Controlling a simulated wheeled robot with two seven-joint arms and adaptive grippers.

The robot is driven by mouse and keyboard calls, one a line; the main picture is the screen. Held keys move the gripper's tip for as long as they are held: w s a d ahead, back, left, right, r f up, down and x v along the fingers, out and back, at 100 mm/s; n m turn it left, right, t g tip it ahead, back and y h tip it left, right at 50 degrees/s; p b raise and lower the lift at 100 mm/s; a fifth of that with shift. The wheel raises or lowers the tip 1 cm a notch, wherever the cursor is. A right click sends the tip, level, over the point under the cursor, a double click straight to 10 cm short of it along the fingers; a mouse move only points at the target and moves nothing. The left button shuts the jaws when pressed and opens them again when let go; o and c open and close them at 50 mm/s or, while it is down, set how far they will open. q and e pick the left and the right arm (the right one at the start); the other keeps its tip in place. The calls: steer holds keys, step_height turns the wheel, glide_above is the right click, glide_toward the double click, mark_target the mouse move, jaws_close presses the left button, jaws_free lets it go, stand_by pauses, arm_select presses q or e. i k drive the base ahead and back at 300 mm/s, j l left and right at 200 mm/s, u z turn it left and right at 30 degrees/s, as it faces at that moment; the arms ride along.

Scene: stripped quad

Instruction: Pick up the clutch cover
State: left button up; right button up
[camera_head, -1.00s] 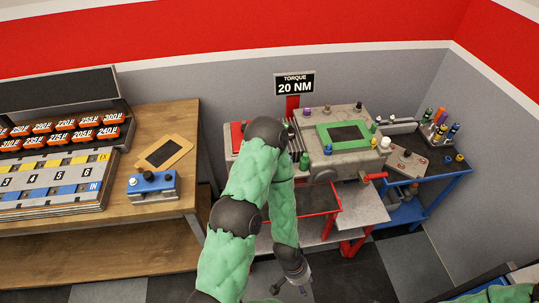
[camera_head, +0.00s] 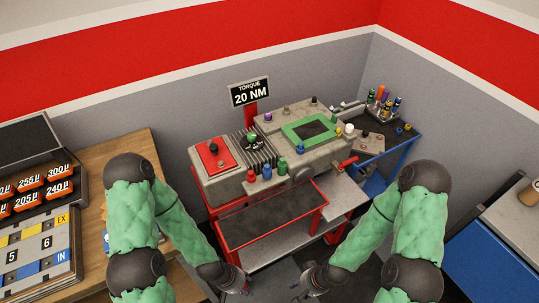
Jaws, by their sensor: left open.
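A flat grey plate with small knobs (camera_head: 367,144) lies on the blue cart, right of the engine; it may be the clutch cover, but I cannot tell for sure. The grey engine block (camera_head: 275,150) sits on a red stand, with a green frame (camera_head: 312,131) around a dark panel on top. My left gripper (camera_head: 240,286) is open and empty, low in front of the red-rimmed tray. My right gripper (camera_head: 309,284) is low to its right, apart from the plate; its fingers are too small and dark to read.
A red-rimmed tray (camera_head: 270,222) juts out in front of the engine. The blue cart (camera_head: 398,147) holds colored bottles at the back right. A wooden bench (camera_head: 138,148) stands left, and a grey-topped blue cabinet (camera_head: 510,215) stands right. A torque sign (camera_head: 249,92) rises behind the engine.

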mark_target(375, 147)
steer(key=i+l+u, duration=0.15)
steer(key=l, duration=0.3)
steer(key=i+l+u, duration=0.1)
steer(key=l, duration=0.35)
steer(key=i+l+u, duration=0.15)
steer(key=l, duration=0.35)
steer(key=i+l+u, duration=0.15)
steer(key=l, duration=0.35)
steer(key=k+j, duration=0.05)
steer(key=k, duration=0.05)
